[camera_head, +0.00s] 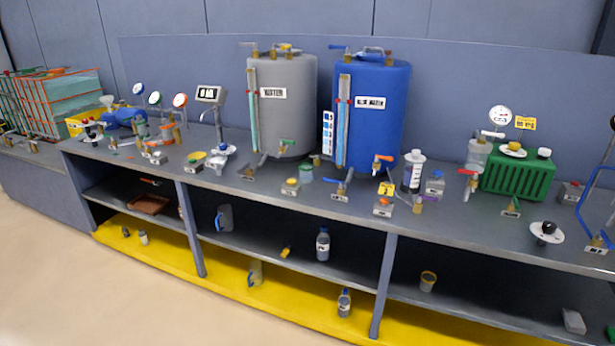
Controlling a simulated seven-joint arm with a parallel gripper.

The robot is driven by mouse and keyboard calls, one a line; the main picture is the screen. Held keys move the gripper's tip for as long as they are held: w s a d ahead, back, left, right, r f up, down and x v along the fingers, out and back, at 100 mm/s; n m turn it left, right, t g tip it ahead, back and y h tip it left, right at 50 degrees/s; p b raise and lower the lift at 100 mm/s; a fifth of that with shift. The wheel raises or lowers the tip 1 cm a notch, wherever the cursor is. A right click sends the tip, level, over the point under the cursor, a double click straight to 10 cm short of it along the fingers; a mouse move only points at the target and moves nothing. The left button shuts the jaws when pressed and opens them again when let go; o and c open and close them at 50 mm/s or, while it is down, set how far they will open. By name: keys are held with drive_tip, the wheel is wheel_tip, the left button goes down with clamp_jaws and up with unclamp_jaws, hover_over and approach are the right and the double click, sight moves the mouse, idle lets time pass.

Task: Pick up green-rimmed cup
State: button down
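A small translucent cup with what looks like a green rim (306,174) stands on the grey bench top, in front of the gap between the grey tank (285,120) and the blue tank (381,125). It is small in the picture, so its contents cannot be told. A different cup with a yellow rim (428,282) stands on the right part of the lower shelf. My gripper is not in view.
Bottles (323,245) stand on the shelves below.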

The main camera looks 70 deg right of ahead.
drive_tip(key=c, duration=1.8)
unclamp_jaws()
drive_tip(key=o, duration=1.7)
